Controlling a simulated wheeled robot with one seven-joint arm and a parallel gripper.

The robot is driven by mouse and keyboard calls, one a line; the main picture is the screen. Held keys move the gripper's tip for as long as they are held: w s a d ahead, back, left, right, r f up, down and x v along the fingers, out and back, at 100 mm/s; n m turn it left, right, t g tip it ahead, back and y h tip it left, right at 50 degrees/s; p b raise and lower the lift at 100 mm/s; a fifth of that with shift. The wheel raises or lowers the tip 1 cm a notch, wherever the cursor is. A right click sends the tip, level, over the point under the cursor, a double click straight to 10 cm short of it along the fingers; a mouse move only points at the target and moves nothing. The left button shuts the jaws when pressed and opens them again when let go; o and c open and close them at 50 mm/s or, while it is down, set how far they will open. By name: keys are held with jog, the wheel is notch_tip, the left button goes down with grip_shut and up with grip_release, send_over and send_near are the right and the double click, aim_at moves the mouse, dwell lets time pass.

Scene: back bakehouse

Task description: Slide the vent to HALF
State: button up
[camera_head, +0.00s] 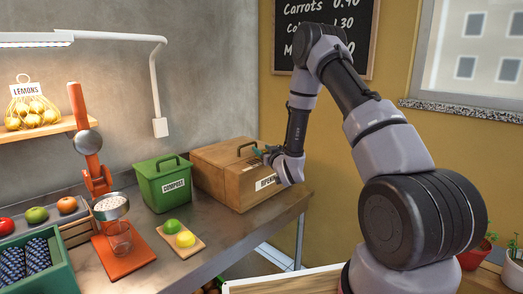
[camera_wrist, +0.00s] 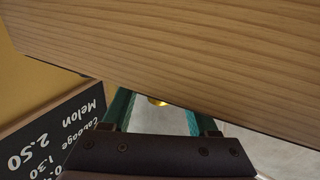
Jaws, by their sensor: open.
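The wooden box (camera_head: 212,170) with a handle on its lid stands at the right end of the counter in the head view. Its white front label (camera_head: 265,183) is partly covered by my wrist. My gripper (camera_head: 266,153) is at the box's upper right side, its teal fingers open. In the wrist view a wood-grain surface (camera_wrist: 190,50) fills the top and hides the ends of my fingers (camera_wrist: 157,112). A small gold-coloured piece (camera_wrist: 158,101) shows between the fingers; I cannot tell if they touch it. The vent's position marks are not visible.
A green compost bin (camera_head: 163,188) stands left of the box. A board (camera_head: 181,239) with a lime and a lemon lies in front. A red press (camera_head: 90,150) stands further left. A chalkboard (camera_head: 350,62) hangs on the wall behind my arm.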

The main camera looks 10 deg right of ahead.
jog(key=shift+w+a, duration=0.1)
jog(key=shift+w, duration=0.35)
jog(key=shift+c, duration=0.3)
grip_shut()
dwell(0.9)
